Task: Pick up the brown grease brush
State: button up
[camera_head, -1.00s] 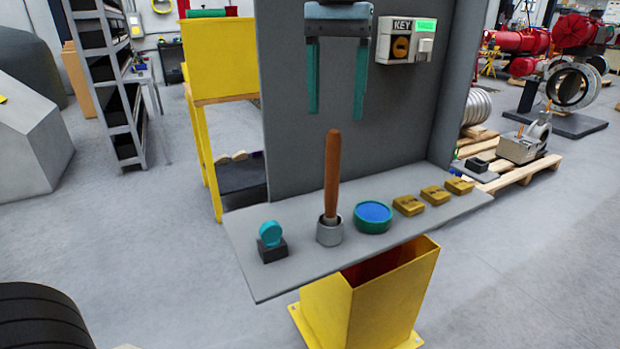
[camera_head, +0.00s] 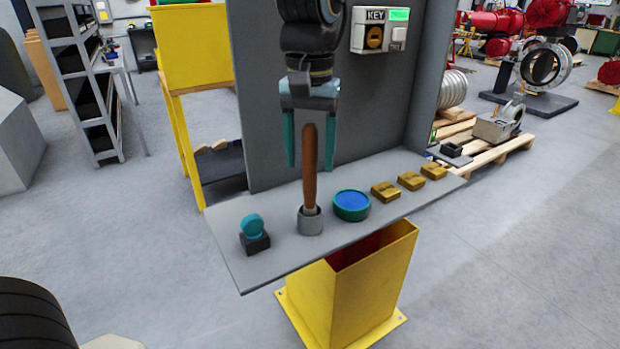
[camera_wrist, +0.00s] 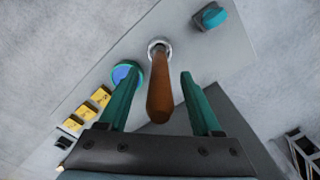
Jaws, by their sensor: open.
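The brown grease brush (camera_head: 310,172) stands upright in a small grey cup (camera_head: 310,221) on the grey shelf; only its handle shows. My gripper (camera_head: 310,164) points down above the shelf, with its teal fingers open on either side of the upper handle. In the wrist view the brush handle (camera_wrist: 160,90) runs between the two open fingers (camera_wrist: 152,88), with visible space on both sides. The fingers do not appear to be closed on it.
A round green tin with a blue top (camera_head: 351,204) stands right of the cup. Several brass blocks (camera_head: 411,181) lie farther right. A teal knob on a black block (camera_head: 254,235) is at left. A grey panel (camera_head: 380,120) rises behind. A yellow bin (camera_head: 350,285) stands below the shelf.

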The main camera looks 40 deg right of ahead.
grip_shut()
dwell(0.4)
